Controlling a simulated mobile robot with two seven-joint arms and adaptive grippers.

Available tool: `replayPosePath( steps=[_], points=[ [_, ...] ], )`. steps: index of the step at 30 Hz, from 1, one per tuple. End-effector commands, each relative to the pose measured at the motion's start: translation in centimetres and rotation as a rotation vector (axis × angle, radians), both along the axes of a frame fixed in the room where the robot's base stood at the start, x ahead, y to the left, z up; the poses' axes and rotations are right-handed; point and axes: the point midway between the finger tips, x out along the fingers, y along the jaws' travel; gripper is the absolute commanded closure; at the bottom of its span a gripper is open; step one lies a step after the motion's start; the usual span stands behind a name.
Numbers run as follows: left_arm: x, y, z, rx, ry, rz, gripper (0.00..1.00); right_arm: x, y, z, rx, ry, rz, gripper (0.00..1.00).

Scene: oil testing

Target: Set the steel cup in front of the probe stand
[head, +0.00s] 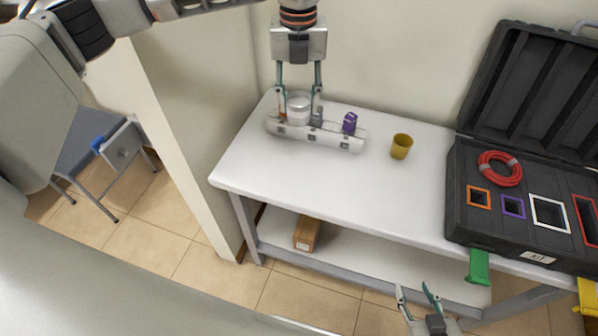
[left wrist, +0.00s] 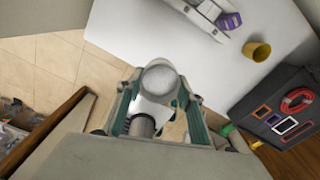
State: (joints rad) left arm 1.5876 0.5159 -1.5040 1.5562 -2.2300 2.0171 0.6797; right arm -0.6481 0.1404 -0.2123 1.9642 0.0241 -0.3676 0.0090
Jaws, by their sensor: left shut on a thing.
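My left gripper (head: 298,98) points down over the back left of the white table and is shut on the steel cup (head: 299,107), a bright round metal cup. In the left wrist view the cup (left wrist: 160,78) sits between the fingers. A long white holder (head: 330,136), perhaps the probe stand, lies on the table below the cup in the picture and holds a purple piece (head: 349,123). I cannot tell the cup's height above the table. My right gripper (head: 420,300) is open and empty in front of the table.
A yellow cup (head: 401,146) stands right of the holder. An open black case (head: 462,215) with coloured frames and a red coil (head: 500,169) fills the right end. The table's front left is clear. A brown box (head: 307,234) lies on the lower shelf.

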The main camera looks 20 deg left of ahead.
Motion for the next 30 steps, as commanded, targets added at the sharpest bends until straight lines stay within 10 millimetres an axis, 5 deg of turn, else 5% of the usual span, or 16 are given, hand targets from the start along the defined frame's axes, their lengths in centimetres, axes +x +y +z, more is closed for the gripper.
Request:
replayPosePath(
  steps=[5,21,30],
  points=[
    [0.1,-0.1,-1.1,0.0,0.003,0.052,0.86,0.0,0.0,0.1,0.0,0.0,0.0,0.6],
    [0.0,-0.2,-13.5,-0.001,0.005,0.05,0.86,0.0,0.0,0.8,-0.001,0.002,0.0,0.6],
    [0.1,-0.1,-16.0,-0.001,0.001,0.049,0.86,0.0,0.0,0.9,-0.001,0.002,0.0,0.6]
  ],
)
